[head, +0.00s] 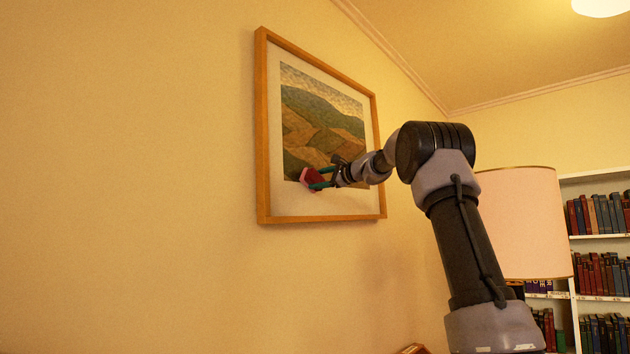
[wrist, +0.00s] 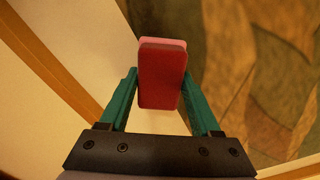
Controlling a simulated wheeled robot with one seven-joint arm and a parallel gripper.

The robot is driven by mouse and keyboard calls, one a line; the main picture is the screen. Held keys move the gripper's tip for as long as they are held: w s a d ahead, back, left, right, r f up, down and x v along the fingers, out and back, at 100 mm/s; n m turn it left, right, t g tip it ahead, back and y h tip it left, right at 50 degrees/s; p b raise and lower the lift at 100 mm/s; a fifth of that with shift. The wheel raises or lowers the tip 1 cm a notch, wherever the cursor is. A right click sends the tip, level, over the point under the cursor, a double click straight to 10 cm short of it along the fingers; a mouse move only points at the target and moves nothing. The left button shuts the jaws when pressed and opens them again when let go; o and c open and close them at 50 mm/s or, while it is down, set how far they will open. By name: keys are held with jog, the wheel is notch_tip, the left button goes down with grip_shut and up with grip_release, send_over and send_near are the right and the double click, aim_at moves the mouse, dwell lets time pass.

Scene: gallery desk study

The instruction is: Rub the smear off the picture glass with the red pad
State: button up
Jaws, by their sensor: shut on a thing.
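The framed picture (head: 262,130) hangs on the yellow wall in the head view, a landscape with a pale mat and a wooden frame. My gripper (head: 318,179) is at the lower left part of the picture. It is shut on the red pad (head: 308,179), which has a pink layer on its far side. In the wrist view the red pad (wrist: 161,78) sits between the green fingers, over the border between the mat and the landscape. I cannot tell whether the pad touches the glass. No smear can be made out in either view.
A lamp with a pale shade (head: 522,222) stands right of my arm. A white bookshelf (head: 600,237) with several rows of books is behind it at the right. The wall left of the picture is bare.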

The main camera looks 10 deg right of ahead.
jog(key=shift+w+d+r, duration=0.15)
jog(key=shift+w+d, duration=0.6)
jog(key=shift+d, duration=0.25)
jog(key=shift+s+a+f, duration=0.2)
jog(key=shift+s+a, duration=1)
jog(key=shift+a, duration=0.45)
jog(key=shift+s+a+f, duration=0.25)
jog(key=shift+s+a, duration=0.9)
jog(key=shift+a, duration=0.5)
jog(key=shift+s+a+f, duration=0.2)
jog(key=shift+s+a, duration=1)
jog(key=shift+a, duration=0.45)
jog(key=shift+v, duration=2.95)
jog(key=shift+d, duration=0.1)
jog(key=v, duration=0.3)
